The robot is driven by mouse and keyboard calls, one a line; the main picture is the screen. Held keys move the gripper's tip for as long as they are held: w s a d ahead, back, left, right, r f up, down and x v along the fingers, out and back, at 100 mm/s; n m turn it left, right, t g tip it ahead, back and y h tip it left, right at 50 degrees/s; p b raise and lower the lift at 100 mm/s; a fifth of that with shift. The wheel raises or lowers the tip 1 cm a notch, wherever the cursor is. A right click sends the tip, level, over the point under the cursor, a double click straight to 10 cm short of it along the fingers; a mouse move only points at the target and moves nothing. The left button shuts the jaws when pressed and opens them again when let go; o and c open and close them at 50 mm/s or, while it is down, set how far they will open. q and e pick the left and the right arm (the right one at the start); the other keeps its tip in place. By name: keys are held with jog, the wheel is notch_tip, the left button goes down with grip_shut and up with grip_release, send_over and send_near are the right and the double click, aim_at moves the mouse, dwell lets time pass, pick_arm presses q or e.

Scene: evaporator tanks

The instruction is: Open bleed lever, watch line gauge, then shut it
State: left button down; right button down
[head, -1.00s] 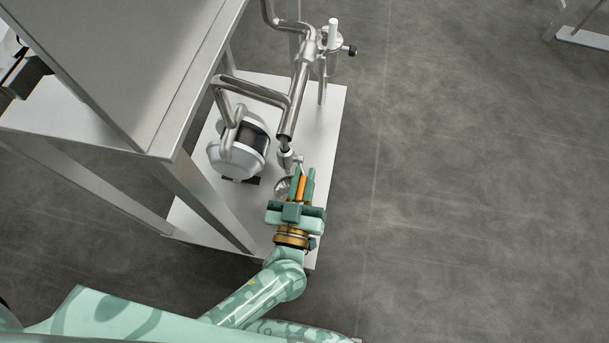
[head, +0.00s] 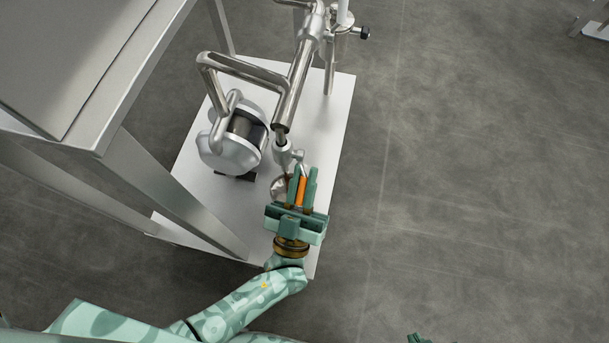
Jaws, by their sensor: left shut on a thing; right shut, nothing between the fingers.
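The bleed lever has an orange handle (head: 301,190) beside the small valve fitting (head: 284,154) at the lower end of the steel pipe. My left gripper (head: 302,182) is shut on this handle, with a green finger on each side. A round metallic part (head: 279,187), partly hidden by the gripper, sits just left of it; I cannot tell whether it is the line gauge, and no dial reading shows. Only a green tip of my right gripper (head: 418,338) shows at the bottom edge, away from the pipework.
A silver pump motor (head: 235,143) and bent pipes stand on a white base plate (head: 318,135). A steel table (head: 80,70) with slanting legs is at left. A black knob (head: 364,33) sticks out at the top. The grey floor (head: 480,180) at right is clear.

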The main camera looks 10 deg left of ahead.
pick_arm(q)
jog(key=shift+s+f, duration=0.1)
jog(key=shift+f, duration=0.1)
dwell(0.3)
jog(key=c, duration=1.4)
grip_release()
jog(key=shift+c, duration=0.2)
jog(key=shift+o, duration=0.3)
jog(key=shift+r, duration=0.1)
jog(key=shift+r, duration=0.1)
